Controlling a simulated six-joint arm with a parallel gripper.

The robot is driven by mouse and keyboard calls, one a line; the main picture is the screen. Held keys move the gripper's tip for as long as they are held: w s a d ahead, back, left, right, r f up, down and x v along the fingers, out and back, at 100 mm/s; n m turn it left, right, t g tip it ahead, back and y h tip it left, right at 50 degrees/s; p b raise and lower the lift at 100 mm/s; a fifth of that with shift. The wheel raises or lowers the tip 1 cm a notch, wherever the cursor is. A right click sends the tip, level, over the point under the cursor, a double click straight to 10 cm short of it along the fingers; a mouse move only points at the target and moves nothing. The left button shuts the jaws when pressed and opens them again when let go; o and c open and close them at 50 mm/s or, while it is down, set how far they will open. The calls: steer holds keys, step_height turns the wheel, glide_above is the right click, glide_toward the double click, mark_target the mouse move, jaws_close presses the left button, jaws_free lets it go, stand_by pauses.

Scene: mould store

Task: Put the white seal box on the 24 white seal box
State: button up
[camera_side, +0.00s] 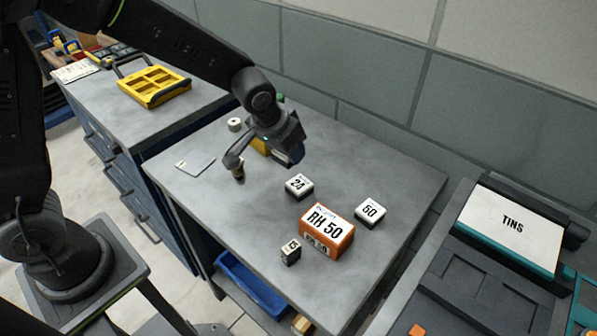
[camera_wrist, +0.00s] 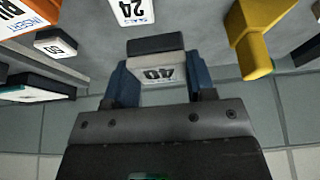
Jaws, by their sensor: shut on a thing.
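My gripper (camera_wrist: 160,80) is shut on a white seal box (camera_wrist: 160,72) with a dark end and a number that looks like 40, upside down in the wrist view. In the side view my gripper (camera_side: 288,150) is above the table, up and slightly left of the 24 white seal box, and mostly hides the held box. The 24 white seal box (camera_side: 299,187) sits flat on the grey table, its top bare. It also shows at the top edge of the wrist view (camera_wrist: 131,11), apart from the held box.
An orange RH 50 box (camera_side: 327,231), a 50 box (camera_side: 370,212) and a 15 box (camera_side: 290,250) stand near the 24 box. A yellow object (camera_wrist: 254,38) lies behind the gripper. A white roll (camera_side: 235,124) and a pale card (camera_side: 195,164) are farther left.

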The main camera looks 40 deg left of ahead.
mark_target(303, 181)
steer(key=d+f, duration=0.1)
steer(key=d, duration=0.1)
steer(key=shift+w+d+f, duration=0.3)
steer(key=shift+d+f, duration=0.1)
steer(key=shift+f, duration=2)
steer(key=o, duration=0.9)
steer(key=shift+f, duration=0.1)
steer(key=v, duration=1.2)
steer(key=shift+r, duration=0.25)
